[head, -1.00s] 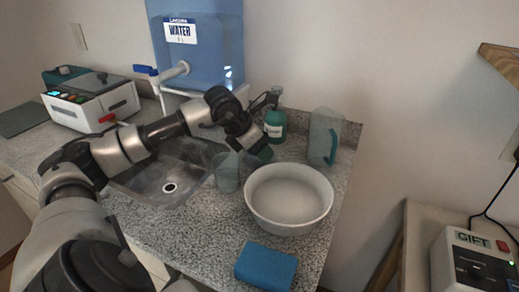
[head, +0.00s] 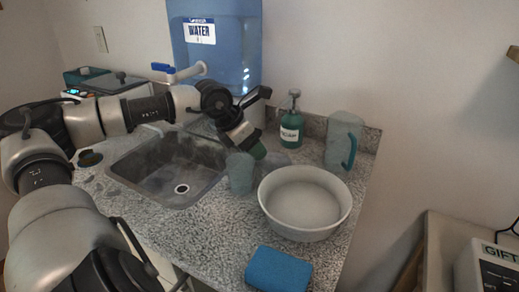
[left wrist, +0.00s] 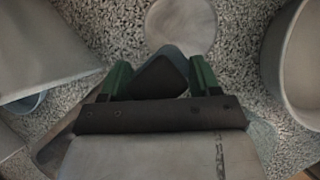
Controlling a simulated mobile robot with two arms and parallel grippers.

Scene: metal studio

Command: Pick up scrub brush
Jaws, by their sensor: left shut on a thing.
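My left gripper (head: 257,150) hangs low over the counter, between the clear cup and the soap bottle. In the left wrist view its two green fingers (left wrist: 161,80) are closed on a dark, flat piece (left wrist: 160,76), which I take to be the scrub brush. A blue-grey edge shows around that piece, and the gripper body hides the rest. In the head view the brush cannot be made out behind the gripper and cup. My right gripper is in neither current view.
A clear cup (head: 240,174) and a white bowl (head: 305,222) stand close to the gripper. Behind are a green soap bottle (head: 291,130) and a clear pitcher (head: 338,145). The sink (head: 160,188) lies left, a blue sponge (head: 278,271) in front, a water dispenser (head: 222,75) behind.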

